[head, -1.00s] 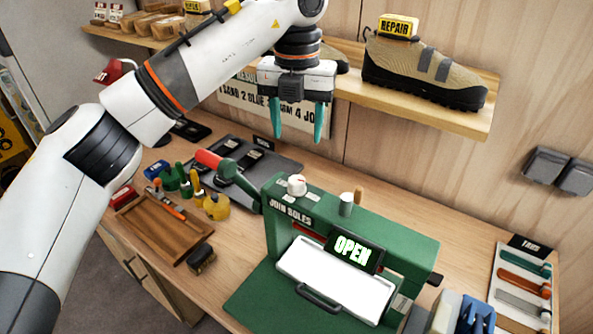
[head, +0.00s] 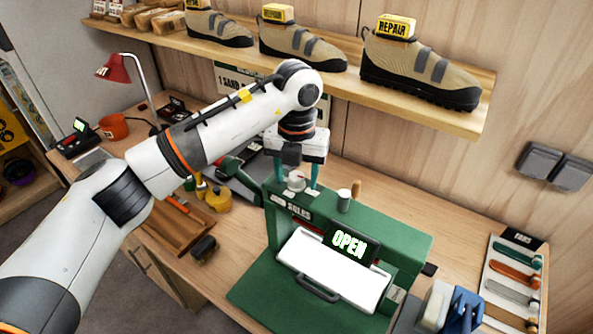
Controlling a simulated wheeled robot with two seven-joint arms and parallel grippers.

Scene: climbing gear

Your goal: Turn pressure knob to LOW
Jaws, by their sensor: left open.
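The green sole press (head: 410,240) stands on the bench with its display (head: 349,243) reading OPEN. A white knob (head: 296,180) with a red mark sits on top of the press at its left end, with small white labels beside it. I cannot read the labels or tell which setting the knob points to. My left gripper (head: 297,186) points down over the knob, its teal fingers open, one on each side of it in the picture. I cannot tell whether they touch it. My right gripper is out of view.
A grey cylinder (head: 344,201) and a wooden peg stand on the press near the knob. A shelf (head: 340,85) with several shoes runs along the wall behind my left arm. A wooden tray (head: 172,228) lies left of the press, a strip rack (head: 513,285) right.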

